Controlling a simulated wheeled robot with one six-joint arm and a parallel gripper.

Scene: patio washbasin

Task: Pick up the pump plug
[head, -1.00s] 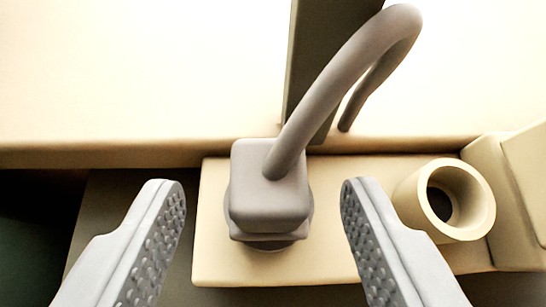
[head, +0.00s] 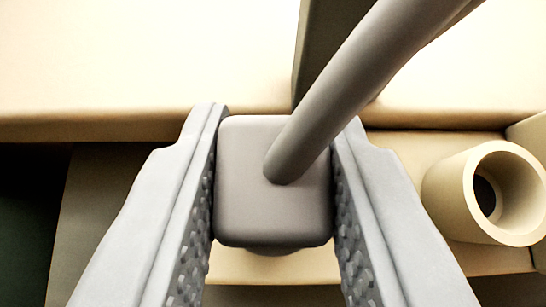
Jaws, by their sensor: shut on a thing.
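The pump plug (head: 250,205) is a grey, rounded block in the middle of the head view. A thick grey cable (head: 350,85) rises from its top and runs to the upper right. My gripper (head: 274,180) is shut on the plug, with one studded finger against its left side and the other against its right side. The plug's lower part is mostly hidden under its block. I cannot tell whether it still touches the cream plate (head: 270,268) beneath it.
A cream hollow cylinder (head: 488,193) stands close to the right finger. A cream block (head: 530,140) is at the right edge. A pale wall or ledge (head: 140,60) spans the back, with a dark upright strip (head: 325,45) behind the cable. The left side is dark and open.

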